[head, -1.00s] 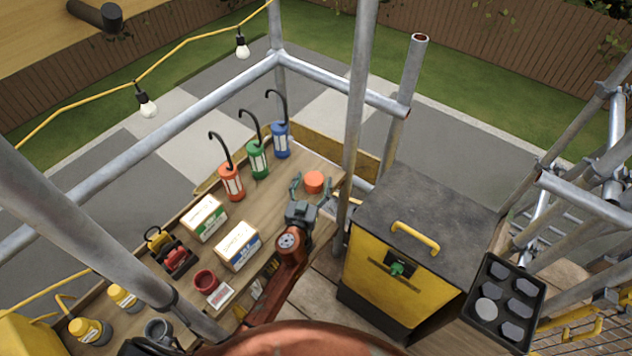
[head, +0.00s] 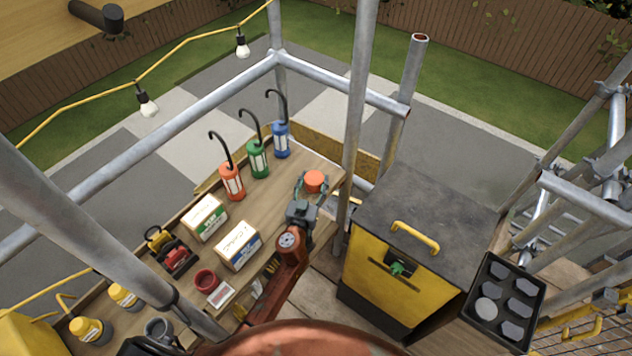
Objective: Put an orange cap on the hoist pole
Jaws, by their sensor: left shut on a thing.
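An orange cap (head: 315,181) is at the far right end of the wooden bench (head: 262,200). My left gripper (head: 312,184) is shut on the cap, with its fingers on the cap's sides. Whether the cap touches the bench or is slightly raised cannot be told. An upright grey pole with an open, rusty top (head: 420,38) stands behind the bench to the right; it looks like the hoist pole, and its top is bare. My right gripper is not in view.
Red, green and blue hooked lanterns (head: 257,160) stand along the bench's back edge. Two boxes (head: 238,246) lie left of my arm. A tall scaffold upright (head: 358,110) stands between bench and pole. A yellow cabinet (head: 385,290) and black tray (head: 507,300) are at right.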

